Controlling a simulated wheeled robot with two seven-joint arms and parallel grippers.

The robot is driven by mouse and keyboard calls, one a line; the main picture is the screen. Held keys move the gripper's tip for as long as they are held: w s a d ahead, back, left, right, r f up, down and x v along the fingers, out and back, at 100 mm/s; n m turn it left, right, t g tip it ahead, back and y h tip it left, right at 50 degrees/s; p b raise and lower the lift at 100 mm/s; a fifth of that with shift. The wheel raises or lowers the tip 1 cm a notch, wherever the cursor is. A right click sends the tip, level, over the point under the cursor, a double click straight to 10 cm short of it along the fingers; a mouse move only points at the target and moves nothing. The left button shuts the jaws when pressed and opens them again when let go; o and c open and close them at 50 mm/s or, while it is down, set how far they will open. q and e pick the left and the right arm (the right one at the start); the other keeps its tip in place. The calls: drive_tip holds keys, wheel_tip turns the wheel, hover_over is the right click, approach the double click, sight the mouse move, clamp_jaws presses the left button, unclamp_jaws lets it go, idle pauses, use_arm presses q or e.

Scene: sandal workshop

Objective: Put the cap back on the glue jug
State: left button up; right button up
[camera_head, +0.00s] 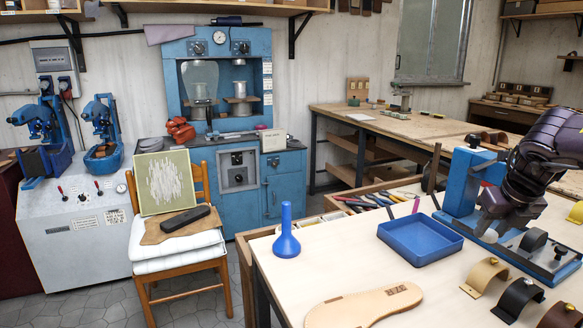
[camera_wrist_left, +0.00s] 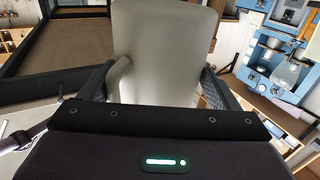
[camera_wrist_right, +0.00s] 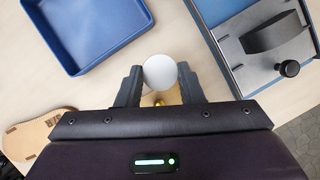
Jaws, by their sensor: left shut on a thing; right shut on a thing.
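In the left wrist view my left gripper (camera_wrist_left: 155,92) is shut on a pale grey-beige jug (camera_wrist_left: 168,45), with a finger on each side. Its handle is at the left of its body; its mouth does not show clearly. The left gripper and jug are outside the head view. In the right wrist view my right gripper (camera_wrist_right: 160,86) is shut on a round white cap (camera_wrist_right: 160,71). In the head view the right gripper (camera_head: 488,228) is over the right part of the worktable, beside the blue tray, with a bit of the cap (camera_head: 489,236) showing beneath it.
A blue tray (camera_head: 420,241), a tan sole (camera_head: 362,304), a blue funnel-shaped item (camera_head: 286,241) and curved straps (camera_head: 518,299) lie on the worktable (camera_head: 330,245). A blue clamp fixture (camera_head: 462,185) stands close to my right gripper. Bare tabletop lies between sole and tray.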

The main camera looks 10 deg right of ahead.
sight(490, 233)
drive_tip(key=v, duration=0.4)
use_arm(q)
drive_tip(key=shift+s+r, duration=0.1)
drive_tip(key=shift+s, duration=0.1)
use_arm(e)
drive_tip(key=shift+s, duration=0.2)
use_arm(q)
drive_tip(key=shift+d, duration=0.2)
use_arm(e)
drive_tip(key=shift+w+f, duration=0.1)
use_arm(q)
drive_tip(key=s+d+r+n+t+y, duration=0.3)
drive_tip(key=s+d+r+y, duration=0.15)
drive_tip(key=d, duration=0.45)
use_arm(e)
drive_tip(key=shift+d, duration=0.1)
use_arm(q)
drive_tip(key=s+a+r+n+t+y, duration=0.2)
drive_tip(key=s+a+r+n+y, duration=0.3)
drive_tip(key=r+y, duration=0.3)
drive_tip(key=shift+a+r+n+t+y, duration=0.35)
drive_tip(key=shift+a+n+t, duration=0.1)
drive_tip(key=shift+n, duration=0.25)
